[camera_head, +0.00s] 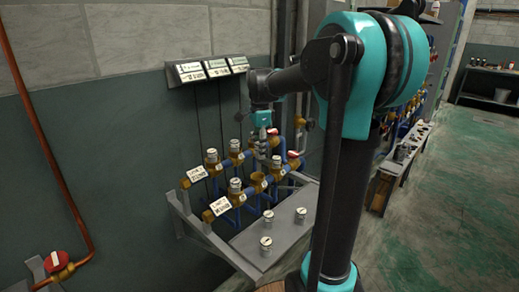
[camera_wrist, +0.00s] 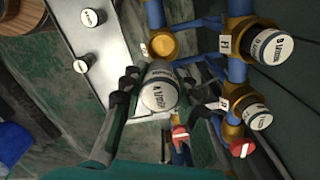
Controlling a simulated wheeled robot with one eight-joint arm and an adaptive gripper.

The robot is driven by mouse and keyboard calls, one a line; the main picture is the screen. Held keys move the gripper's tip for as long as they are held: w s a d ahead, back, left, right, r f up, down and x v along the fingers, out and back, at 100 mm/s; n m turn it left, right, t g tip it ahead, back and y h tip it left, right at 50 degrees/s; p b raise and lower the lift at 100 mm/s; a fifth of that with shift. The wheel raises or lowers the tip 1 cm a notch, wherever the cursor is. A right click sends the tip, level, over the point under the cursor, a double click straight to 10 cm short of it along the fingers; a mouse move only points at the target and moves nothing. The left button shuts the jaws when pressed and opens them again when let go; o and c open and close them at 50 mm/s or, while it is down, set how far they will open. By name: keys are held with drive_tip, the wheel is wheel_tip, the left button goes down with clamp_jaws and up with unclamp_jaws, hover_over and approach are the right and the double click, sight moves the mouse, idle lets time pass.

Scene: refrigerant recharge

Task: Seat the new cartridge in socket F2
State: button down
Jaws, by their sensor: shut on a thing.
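My gripper (camera_head: 262,138) is above the brass manifold (camera_head: 227,203), near its far end. In the wrist view, its two dark fingers (camera_wrist: 160,83) are shut on a cartridge (camera_wrist: 158,92) with a white labelled cap. Its print is too small to read surely. An open brass socket (camera_wrist: 163,45) shows just above the held cartridge in the wrist view, with a small tag (camera_wrist: 144,50) beside it. I cannot tell which socket is F2, nor whether the cartridge is touching a socket; its lower end is hidden.
Capped cartridges (camera_wrist: 270,47) (camera_wrist: 257,116) stand in the neighbouring pipe. Red valve handles (camera_wrist: 180,140) (camera_wrist: 242,149) are close by my gripper. Loose cartridges (camera_head: 265,245) (camera_head: 268,216) (camera_head: 301,215) stand on the grey shelf (camera_head: 250,240). Sign boxes (camera_head: 208,69) hang on the wall above.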

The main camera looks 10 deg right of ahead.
drive_tip(key=shift+w+a+f, duration=0.1)
drive_tip(key=shift+a, duration=0.25)
drive_tip(key=shift+f, duration=3.4)
drive_tip(key=shift+a+f, duration=0.1)
drive_tip(key=shift+f, duration=0.6)
drive_tip(key=shift+f, duration=0.25)
